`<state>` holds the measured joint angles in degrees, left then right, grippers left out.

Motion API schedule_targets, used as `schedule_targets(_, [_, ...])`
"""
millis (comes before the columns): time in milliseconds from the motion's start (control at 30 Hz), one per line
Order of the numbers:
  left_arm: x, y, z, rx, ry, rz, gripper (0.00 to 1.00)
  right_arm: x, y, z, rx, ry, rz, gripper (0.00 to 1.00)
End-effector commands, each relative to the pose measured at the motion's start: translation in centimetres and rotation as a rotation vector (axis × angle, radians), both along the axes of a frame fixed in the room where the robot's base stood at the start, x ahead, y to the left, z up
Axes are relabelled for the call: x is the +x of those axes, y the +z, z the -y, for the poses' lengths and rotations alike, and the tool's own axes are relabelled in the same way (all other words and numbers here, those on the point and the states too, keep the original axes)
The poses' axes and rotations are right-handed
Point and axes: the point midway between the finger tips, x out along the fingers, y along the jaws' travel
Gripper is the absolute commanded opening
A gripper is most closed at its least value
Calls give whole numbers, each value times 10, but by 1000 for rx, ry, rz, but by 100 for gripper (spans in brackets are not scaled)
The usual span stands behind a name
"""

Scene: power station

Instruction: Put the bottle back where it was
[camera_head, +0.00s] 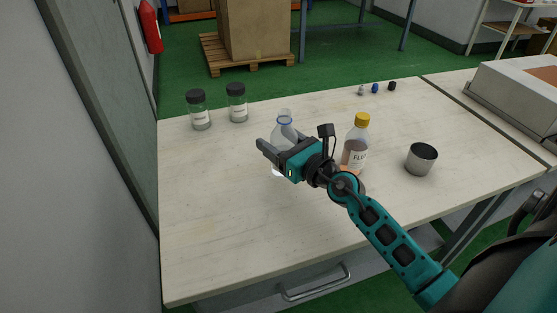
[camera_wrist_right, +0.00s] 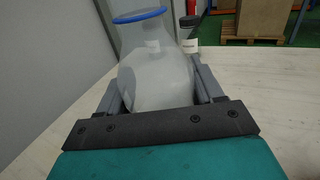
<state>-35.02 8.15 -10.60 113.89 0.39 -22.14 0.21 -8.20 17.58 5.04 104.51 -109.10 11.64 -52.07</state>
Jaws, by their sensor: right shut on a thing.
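A clear flask-like vessel with a blue rim (camera_head: 284,122) stands upright between the fingers of my right gripper (camera_head: 268,152), which is shut on it. In the right wrist view the flask (camera_wrist_right: 150,65) fills the space between both fingers. I cannot tell whether its base touches the table. A bottle with a yellow cap and a partly hidden label (camera_head: 358,142) stands just right of the gripper, partly behind my right arm. My left gripper is not in view.
The pale table (camera_head: 215,220) is clear at front left. Two dark-capped jars (camera_head: 200,112) (camera_head: 237,105) stand at the back left. A metal cup (camera_head: 421,160) stands at right. Several small objects (camera_head: 375,88) lie at the back edge. A grey box (camera_head: 515,95) is far right.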

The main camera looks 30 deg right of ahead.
Motion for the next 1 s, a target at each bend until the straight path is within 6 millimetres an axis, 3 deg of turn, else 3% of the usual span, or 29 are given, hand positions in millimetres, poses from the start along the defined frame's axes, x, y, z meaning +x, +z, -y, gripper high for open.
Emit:
schedule_targets(300, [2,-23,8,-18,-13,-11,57,0,-40,0,-2,0,0,29])
schedule_targets(500, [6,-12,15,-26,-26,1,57,0,-40,0,-1,0,0,29])
schedule_targets(767, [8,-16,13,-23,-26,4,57,0,-45,0,0,0,0,29])
schedule_targets(800, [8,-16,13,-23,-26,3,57,0,-45,0,0,1,-1,68])
schedule_targets(1000, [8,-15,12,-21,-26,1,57,0,-44,0,0,0,-1,87])
